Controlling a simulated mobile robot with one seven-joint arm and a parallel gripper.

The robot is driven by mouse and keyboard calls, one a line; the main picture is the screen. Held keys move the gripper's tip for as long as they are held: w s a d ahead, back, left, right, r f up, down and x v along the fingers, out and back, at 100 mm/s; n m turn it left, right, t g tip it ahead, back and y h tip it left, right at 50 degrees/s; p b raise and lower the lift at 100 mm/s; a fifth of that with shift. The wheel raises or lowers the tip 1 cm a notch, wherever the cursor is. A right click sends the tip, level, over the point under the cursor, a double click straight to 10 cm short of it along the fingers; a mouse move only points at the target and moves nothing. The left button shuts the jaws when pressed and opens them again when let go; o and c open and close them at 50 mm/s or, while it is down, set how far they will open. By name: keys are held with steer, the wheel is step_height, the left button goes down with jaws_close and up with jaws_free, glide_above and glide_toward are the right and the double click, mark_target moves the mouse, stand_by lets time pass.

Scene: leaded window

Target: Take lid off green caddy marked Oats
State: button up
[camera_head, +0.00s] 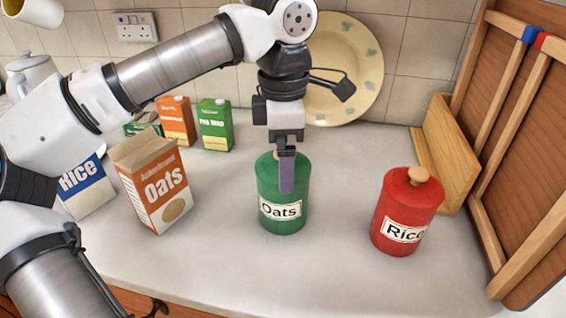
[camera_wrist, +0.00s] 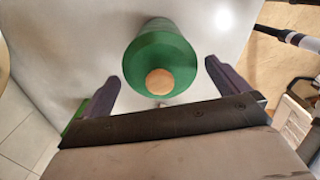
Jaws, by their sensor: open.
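The green caddy (camera_head: 283,208) marked Oats stands upright on the worktop, with its green lid on. The lid's round wooden knob is mostly hidden behind my gripper in the head view. In the wrist view the green lid (camera_wrist: 149,48) and its wooden knob (camera_wrist: 160,82) show from above. My gripper (camera_head: 286,190) is above and in front of the caddy, pointing down. In the wrist view my gripper (camera_wrist: 162,75) is open, with one finger on each side of the knob and nothing between the fingers touching it.
A red caddy (camera_head: 406,215) marked Rice stands to the right. An Oats carton (camera_head: 155,185), a Rice box (camera_head: 88,187) and small cartons (camera_head: 215,125) stand left and behind. A plate (camera_head: 345,70) leans on the tiled wall. A wooden rack (camera_head: 520,150) borders the right. Worktop in front is clear.

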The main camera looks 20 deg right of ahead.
steer(key=c, duration=1)
steer(key=shift+o, duration=0.2)
